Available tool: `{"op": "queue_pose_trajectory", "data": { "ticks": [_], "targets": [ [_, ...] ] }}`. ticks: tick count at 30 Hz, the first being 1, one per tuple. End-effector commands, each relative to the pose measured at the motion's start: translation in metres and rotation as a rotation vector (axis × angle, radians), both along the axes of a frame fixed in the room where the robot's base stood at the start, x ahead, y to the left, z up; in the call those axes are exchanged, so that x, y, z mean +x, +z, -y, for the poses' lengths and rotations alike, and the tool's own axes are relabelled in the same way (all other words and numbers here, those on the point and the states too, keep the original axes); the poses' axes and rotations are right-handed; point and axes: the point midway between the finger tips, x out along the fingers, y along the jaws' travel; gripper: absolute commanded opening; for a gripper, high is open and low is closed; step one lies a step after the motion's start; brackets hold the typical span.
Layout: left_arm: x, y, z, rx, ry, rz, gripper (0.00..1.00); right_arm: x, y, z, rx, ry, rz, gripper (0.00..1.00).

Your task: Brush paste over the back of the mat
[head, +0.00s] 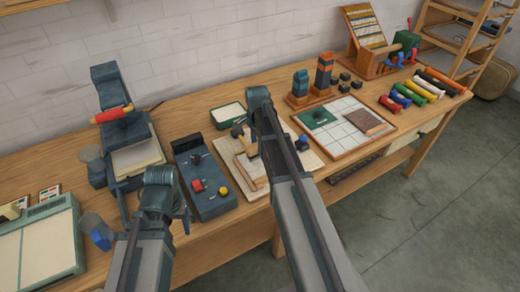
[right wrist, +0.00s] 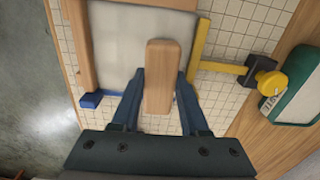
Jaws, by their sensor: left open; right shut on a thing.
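My right gripper (right wrist: 160,108) is shut on the wooden handle (right wrist: 160,65) of what looks like the brush. The handle stands over a pale grey mat (right wrist: 112,55), and its bristle end is hidden, so I cannot tell if it touches. The mat lies in a wooden frame on a gridded board (right wrist: 218,92). In the head view my right arm partly covers this board (head: 308,160). A green-rimmed paste tray (right wrist: 305,90) stands beside it, and shows in the head view (head: 228,112) behind the board. My left gripper (head: 180,212) is open, in front of the dark control box.
A dark control box (head: 205,185) with red and yellow knobs is left of the board. A press (head: 125,145) stands further left. At right are a tile tray (head: 345,128) and several colored rolls (head: 398,97). A yellow bar with a clamp (right wrist: 262,75) edges the mat.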

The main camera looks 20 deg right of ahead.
Motion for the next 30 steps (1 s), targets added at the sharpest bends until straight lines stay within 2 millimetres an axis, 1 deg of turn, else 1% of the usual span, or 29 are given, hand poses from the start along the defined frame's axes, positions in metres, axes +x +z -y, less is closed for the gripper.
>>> {"op": "queue_pose_trajectory", "data": {
  "ticks": [1,3,10,14,24,30],
  "targets": [
    [0.000,-0.001,0.000,0.000,0.000,0.000,0.66,0.007,-0.001,0.000,0.000,0.001,0.003,0.00],
    [0.000,-0.001,0.000,0.000,0.000,0.000,0.66,0.010,-0.001,-0.001,0.000,0.001,0.003,0.00],
    [0.000,-0.001,0.000,0.000,0.000,0.000,0.66,0.008,-0.001,-0.001,0.001,0.001,0.005,0.00],
    [0.000,0.000,0.000,0.000,0.000,0.000,0.66,0.000,-0.001,-0.001,0.001,0.000,0.004,0.00],
    [0.000,0.001,0.000,0.000,0.000,0.000,0.66,-0.030,0.001,0.002,0.000,0.000,0.000,0.00],
    [0.000,0.001,0.000,0.000,0.000,0.000,0.66,-0.032,0.001,0.003,0.000,0.001,0.001,0.00]
  ]
}}
